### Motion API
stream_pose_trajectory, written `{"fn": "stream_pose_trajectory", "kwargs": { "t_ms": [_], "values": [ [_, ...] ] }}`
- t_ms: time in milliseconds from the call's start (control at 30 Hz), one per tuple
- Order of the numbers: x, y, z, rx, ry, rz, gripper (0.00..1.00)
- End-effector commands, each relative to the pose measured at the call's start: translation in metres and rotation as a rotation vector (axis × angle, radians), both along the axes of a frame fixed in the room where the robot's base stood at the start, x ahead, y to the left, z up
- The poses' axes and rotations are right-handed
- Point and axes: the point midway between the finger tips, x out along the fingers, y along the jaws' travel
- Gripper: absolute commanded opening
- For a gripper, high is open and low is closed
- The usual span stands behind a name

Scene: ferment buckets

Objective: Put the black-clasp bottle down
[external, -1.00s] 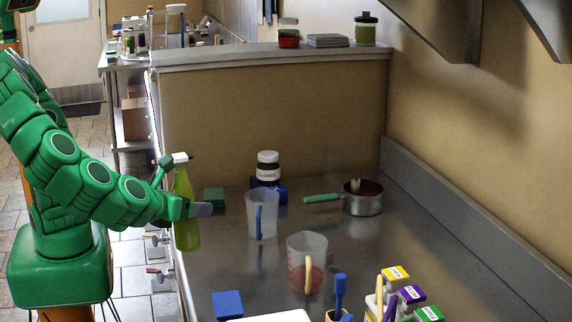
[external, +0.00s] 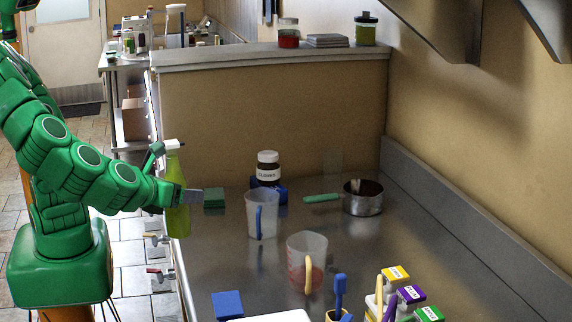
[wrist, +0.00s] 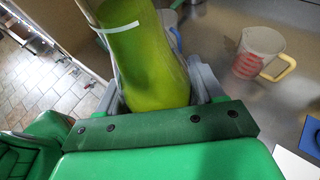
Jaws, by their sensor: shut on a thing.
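The bottle (external: 176,215), yellow-green with a pale top, is upright in my gripper (external: 188,197) at the left edge of the steel counter. My gripper is shut on its body. In the wrist view the bottle (wrist: 147,62) fills the space between the two grey fingers of my gripper (wrist: 160,88). I cannot clearly make out the clasp colour. The bottle's base appears beside or over the counter's edge, and I cannot tell whether it touches anything.
A green block (external: 214,198) lies just right of my gripper. A blue square (external: 227,304) lies at the front left.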

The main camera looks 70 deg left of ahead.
Motion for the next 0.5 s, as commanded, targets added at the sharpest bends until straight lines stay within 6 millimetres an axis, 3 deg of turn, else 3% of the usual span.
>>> {"fn": "stream_pose_trajectory", "kwargs": {
  "t_ms": [500],
  "values": [
    [0.093, -0.019, 0.0, -0.014, 0.002, -0.029, 0.11]
  ]
}}
